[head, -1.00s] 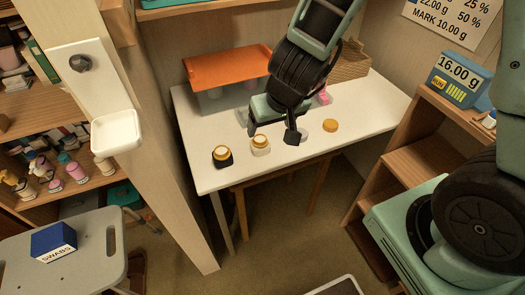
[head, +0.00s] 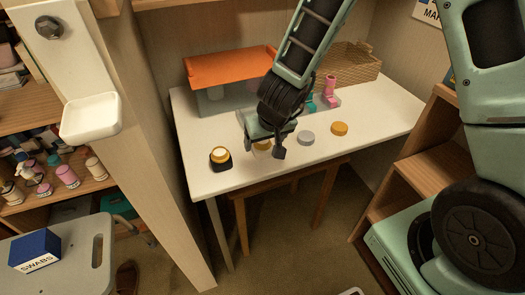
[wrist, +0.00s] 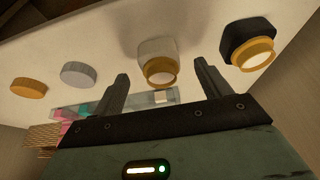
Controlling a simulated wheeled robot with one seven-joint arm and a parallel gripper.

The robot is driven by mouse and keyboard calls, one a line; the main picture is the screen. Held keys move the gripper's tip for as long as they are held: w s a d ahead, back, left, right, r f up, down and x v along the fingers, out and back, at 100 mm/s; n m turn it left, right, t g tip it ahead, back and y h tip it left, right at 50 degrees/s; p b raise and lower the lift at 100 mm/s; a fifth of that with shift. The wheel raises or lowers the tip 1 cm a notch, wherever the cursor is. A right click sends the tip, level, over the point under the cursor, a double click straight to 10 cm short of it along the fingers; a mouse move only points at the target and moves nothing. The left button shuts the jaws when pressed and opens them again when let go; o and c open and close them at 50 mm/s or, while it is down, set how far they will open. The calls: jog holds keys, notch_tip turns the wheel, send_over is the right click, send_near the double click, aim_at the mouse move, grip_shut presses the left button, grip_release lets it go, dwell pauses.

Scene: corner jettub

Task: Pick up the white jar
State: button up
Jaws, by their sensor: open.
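The white jar (wrist: 156,48) has a gold-rimmed top and lies between the two finger lines in the wrist view, just beyond the fingertips. In the head view my gripper hides most of it, and only part of its gold top (head: 262,146) shows. My gripper (head: 262,151) is open and empty above the table's front part, with its fingers apart, as the wrist view (wrist: 161,72) also shows. I cannot tell whether a finger touches the jar.
A black jar (head: 221,164) with a gold top stands left of my gripper on the white table (head: 208,184). A grey disc (head: 306,138) and an orange disc (head: 339,129) lie to the right. Behind are an orange-topped stand (head: 228,66) and a wicker basket (head: 350,64).

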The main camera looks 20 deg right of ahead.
aim_at(263, 144)
jog(key=b+x, duration=0.1)
jog(key=x, duration=0.3)
jog(key=shift+w+r, duration=0.1)
jog(key=shift+w, duration=0.05)
jog(key=c, duration=1.2)
jog(key=shift+o, duration=0.2)
jog(key=shift+r, duration=0.2)
